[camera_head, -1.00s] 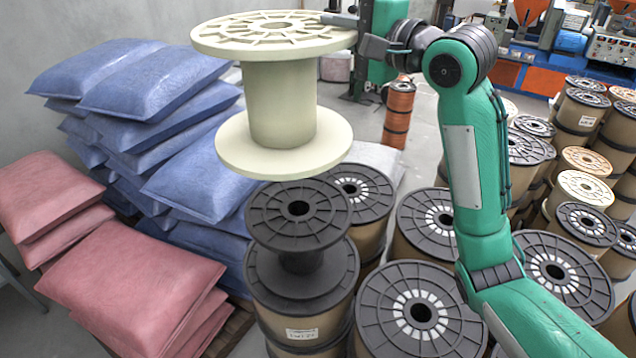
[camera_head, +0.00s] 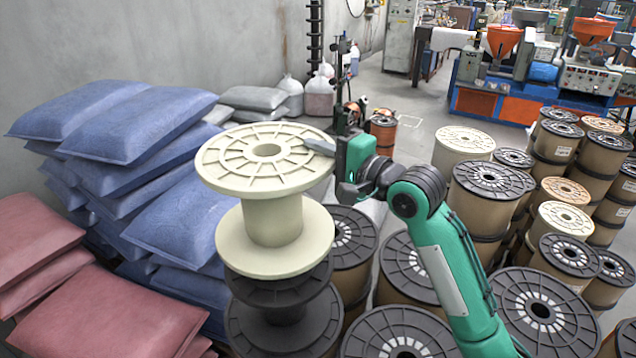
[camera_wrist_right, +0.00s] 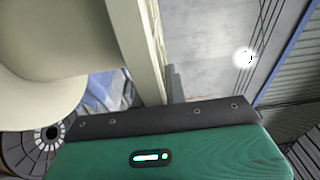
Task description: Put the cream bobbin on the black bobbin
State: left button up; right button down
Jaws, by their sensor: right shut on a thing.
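The cream bobbin (camera_head: 272,221) is upright in the head view, its lower flange over the top flange of the black bobbin (camera_head: 284,292). I cannot tell whether the two flanges touch or a small gap is left. My right gripper (camera_head: 322,147) is shut on the right edge of the cream bobbin's upper flange. In the right wrist view the cream bobbin (camera_wrist_right: 45,45) fills the upper left beside my gripper. My left gripper is not in view.
Blue sacks (camera_head: 140,120) and red sacks (camera_head: 110,310) are piled close on the left. Several brown spools with dark flanges (camera_head: 400,335) crowd the right and front. An orange spool (camera_head: 383,130) stands behind my right gripper. Grey floor (camera_head: 425,105) is free farther back.

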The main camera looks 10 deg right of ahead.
notch_tip(320, 180, down, 8)
jog(key=p, duration=0.1)
jog(key=shift+r, duration=0.2)
dwell(0.3)
jog(key=c, duration=1.4)
grip_release()
jog(key=shift+f, duration=0.2)
jog(key=shift+c, duration=0.2)
jog(key=shift+s, duration=0.1)
jog(key=shift+r, duration=0.15)
jog(key=b+v, duration=0.4)
jog(key=v, duration=0.8)
jog(key=shift+a, duration=0.1)
